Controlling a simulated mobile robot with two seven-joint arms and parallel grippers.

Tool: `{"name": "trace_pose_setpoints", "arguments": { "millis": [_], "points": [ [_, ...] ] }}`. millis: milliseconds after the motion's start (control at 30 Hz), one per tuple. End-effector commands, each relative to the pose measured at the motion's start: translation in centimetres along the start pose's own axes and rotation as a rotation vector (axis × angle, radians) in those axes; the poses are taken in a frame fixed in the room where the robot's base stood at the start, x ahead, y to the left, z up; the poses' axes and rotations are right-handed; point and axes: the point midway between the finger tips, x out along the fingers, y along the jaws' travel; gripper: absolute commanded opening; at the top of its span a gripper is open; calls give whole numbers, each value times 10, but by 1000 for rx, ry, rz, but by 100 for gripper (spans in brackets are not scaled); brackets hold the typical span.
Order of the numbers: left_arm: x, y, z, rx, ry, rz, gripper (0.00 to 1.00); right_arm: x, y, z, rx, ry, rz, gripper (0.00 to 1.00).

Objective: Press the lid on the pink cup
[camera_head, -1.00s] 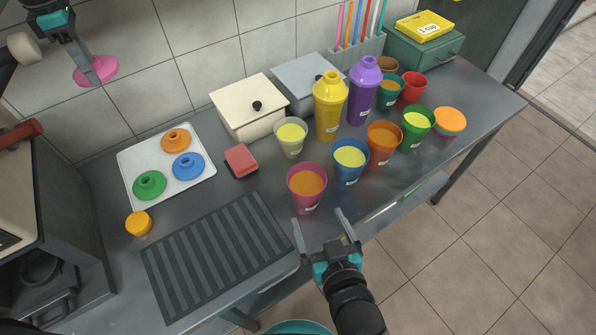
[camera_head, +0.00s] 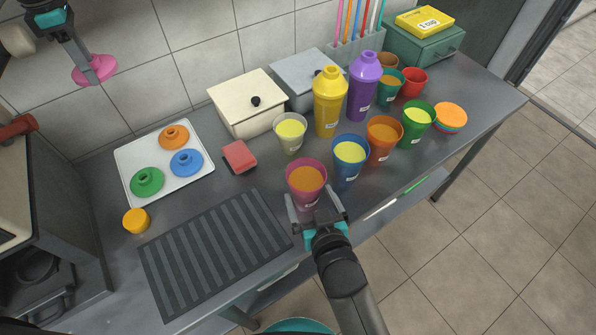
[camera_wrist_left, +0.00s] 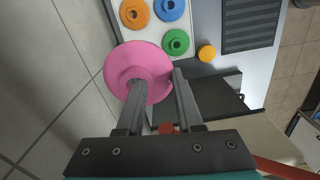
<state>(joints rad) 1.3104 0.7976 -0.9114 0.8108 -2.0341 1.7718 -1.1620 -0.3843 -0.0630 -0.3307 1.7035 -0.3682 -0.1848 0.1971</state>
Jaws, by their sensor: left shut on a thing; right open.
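The pink cup (camera_head: 306,182), filled with something orange, stands on the near edge of the counter. My right gripper (camera_head: 317,208) is open at the cup's near side, its fingers to the left and right of the cup's lower part. I cannot tell whether they touch it. My left gripper (camera_head: 84,70) is at the upper left, shut on the pink lid (camera_head: 94,69), held in the air well above the counter. In the left wrist view the lid (camera_wrist_left: 140,70) is a wide disc with its knob at the fingertips of the gripper (camera_wrist_left: 155,95).
A white tray (camera_head: 163,191) holds orange, blue and green lids. A blue cup (camera_head: 349,165) with yellow content stands close right of the pink cup. A dark ribbed mat (camera_head: 212,255) lies to the left. Several other cups, shakers and boxes stand behind.

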Motion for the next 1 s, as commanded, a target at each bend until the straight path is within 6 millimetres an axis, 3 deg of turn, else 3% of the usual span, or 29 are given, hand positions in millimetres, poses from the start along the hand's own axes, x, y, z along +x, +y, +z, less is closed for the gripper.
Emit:
{"name": "trace_pose_setpoints", "arguments": {
  "millis": [167, 533, 967, 1000],
  "points": [
    [1, 0, 0, 0, 0, 0, 0, 5, 0, 0, 0, 2, 0, 100],
    [12, 0, 0, 0, 0, 0, 0, 48, 2, 4, 0, 2, 0, 100],
    [12, 0, 0, 0, 0, 0, 0, 52, 2, 3, 1, 1, 0, 100],
    [12, 0, 0, 0, 0, 0, 0, 52, 2, 3, 1, 1, 0, 97]
  ]
}}
